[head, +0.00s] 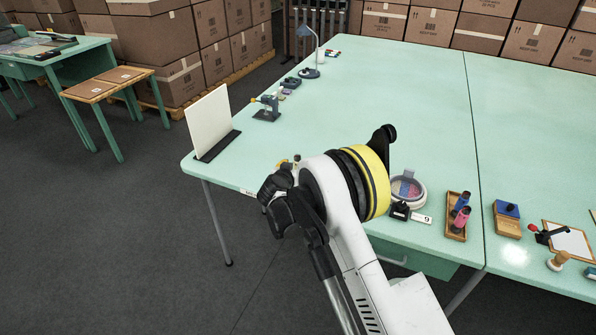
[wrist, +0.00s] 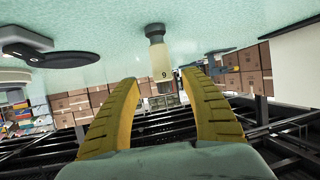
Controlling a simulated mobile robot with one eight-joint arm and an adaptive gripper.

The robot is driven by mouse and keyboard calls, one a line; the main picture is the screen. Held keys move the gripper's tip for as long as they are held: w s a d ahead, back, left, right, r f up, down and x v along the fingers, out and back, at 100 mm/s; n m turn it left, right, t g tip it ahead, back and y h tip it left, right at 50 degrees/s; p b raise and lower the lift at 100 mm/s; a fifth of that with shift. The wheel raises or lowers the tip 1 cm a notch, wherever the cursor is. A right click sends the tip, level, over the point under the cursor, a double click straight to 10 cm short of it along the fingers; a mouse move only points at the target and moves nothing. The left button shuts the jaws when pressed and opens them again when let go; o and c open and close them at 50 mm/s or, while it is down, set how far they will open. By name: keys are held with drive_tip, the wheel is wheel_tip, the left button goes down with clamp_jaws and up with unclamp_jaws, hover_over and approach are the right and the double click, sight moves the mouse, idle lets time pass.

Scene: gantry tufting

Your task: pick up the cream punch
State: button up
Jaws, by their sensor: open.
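The cream punch (wrist: 163,74) shows in the wrist view as a pale body with a grey end (wrist: 155,33) against the table surface. A dark mark like a 9 is on it. In that view, which looks upside down, it lies ahead of and between the fingertips of my gripper (wrist: 162,88). My gripper is open, with two yellow ribbed fingers and a visible gap. I cannot tell whether the fingers touch the punch. In the head view my arm reaches over the near left table edge and hides most of the gripper and punch.
The mint table (head: 400,110) is largely clear in the middle. A white board (head: 210,122) and a tufting tool (head: 266,107) stand to the left. A round dish (head: 408,188), a tray of spools (head: 456,216) and a blue pad (head: 507,211) line the near edge.

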drive_tip(key=x, duration=0.2)
drive_tip(key=b+x, duration=0.1)
drive_tip(key=x, duration=0.1)
drive_tip(key=shift+w+a+f, duration=0.1)
drive_tip(key=shift+a+f, duration=0.1)
drive_tip(key=shift+w, duration=0.25)
drive_tip(key=shift+c, duration=0.6)
clamp_jaws()
drive_tip(key=shift+r, duration=0.15)
